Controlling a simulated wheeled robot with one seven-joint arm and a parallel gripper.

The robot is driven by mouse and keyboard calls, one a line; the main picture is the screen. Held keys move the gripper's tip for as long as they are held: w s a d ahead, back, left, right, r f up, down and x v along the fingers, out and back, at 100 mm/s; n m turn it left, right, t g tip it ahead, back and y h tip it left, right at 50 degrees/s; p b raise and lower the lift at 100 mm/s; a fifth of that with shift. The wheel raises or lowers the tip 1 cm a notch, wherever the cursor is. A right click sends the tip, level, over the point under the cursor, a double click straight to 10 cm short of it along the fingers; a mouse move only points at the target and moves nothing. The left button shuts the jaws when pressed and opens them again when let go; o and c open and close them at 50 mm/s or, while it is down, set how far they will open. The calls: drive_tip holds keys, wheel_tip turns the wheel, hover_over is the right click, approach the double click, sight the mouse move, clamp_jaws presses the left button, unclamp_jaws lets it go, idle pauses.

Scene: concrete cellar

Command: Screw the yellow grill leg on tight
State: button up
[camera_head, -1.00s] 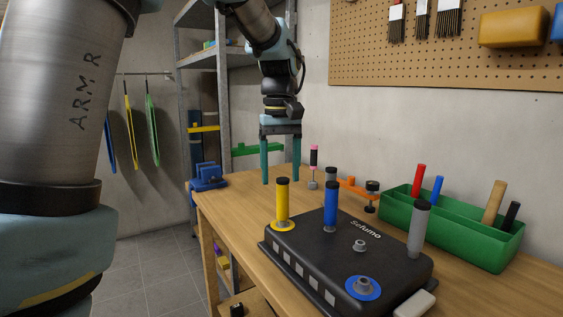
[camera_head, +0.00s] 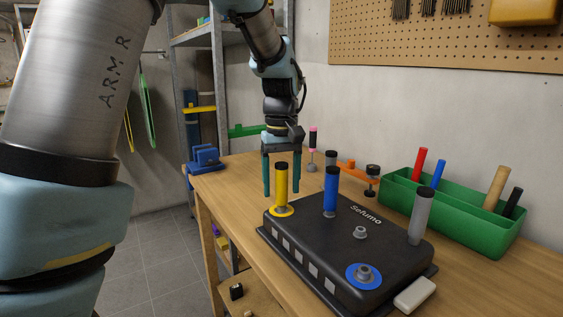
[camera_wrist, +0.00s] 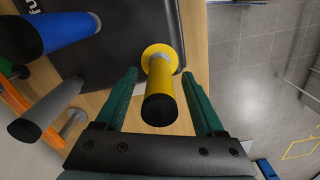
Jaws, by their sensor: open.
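The yellow grill leg (camera_head: 281,187) stands upright on a yellow ring at the near-left corner of the black grill body (camera_head: 322,235), its black cap up. In the wrist view the yellow leg (camera_wrist: 161,88) points toward the camera, between my two green fingers. My gripper (camera_head: 281,192) is open and points down at the leg, with a finger to each side of it in the wrist view. A blue leg (camera_head: 331,190) and a grey leg (camera_head: 420,218) also stand on the body. A blue ring (camera_head: 363,277) with a bare stud has no leg.
A green tray (camera_head: 465,220) with several handled tools stands at the back right. An orange clamp (camera_head: 352,172) and a pink-handled screwdriver (camera_head: 312,140) are behind the body. A white block (camera_head: 414,294) lies at its right front. A blue vise (camera_head: 205,158) is at the table's left end.

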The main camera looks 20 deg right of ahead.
drive_tip(key=shift+f, duration=1.2)
drive_tip(key=shift+c, duration=0.3)
clamp_jaws()
